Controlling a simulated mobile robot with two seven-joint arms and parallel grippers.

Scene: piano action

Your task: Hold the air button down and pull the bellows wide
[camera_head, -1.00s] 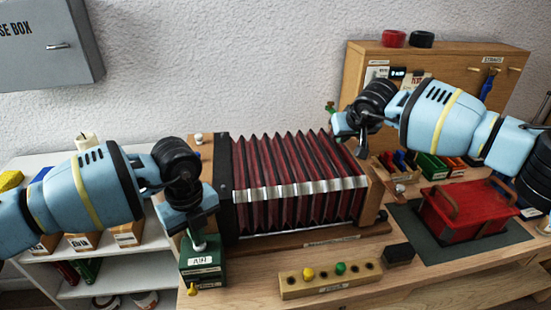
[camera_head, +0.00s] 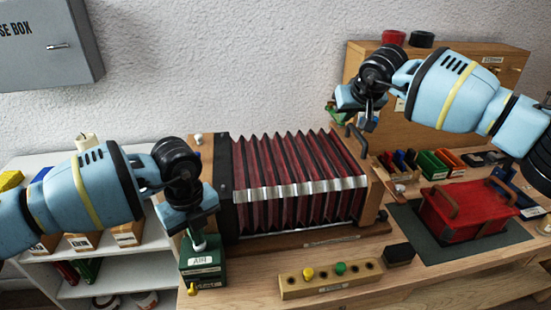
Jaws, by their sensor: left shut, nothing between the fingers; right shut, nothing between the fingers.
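The bellows (camera_head: 292,180) with dark red folds and a silver band stands on a wooden base on the bench, black frame at its left, wooden end board (camera_head: 374,195) at its right. A dark handle (camera_head: 357,138) shows at the top of that board. The green box labelled AIR (camera_head: 203,264) stands at the bellows' front left, with a pale button stem (camera_head: 198,241) on top. My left gripper (camera_head: 196,228) is shut, its tips at or just over the button; contact is hard to tell. My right gripper (camera_head: 352,116) is shut and empty above the end board, apart from the handle.
A wooden block with coloured pegs (camera_head: 330,280) and a black block (camera_head: 399,254) lie in front. A red box (camera_head: 465,212) sits on a dark mat at the right. Small coloured bins (camera_head: 432,165) and a wooden back panel (camera_head: 480,105) stand behind.

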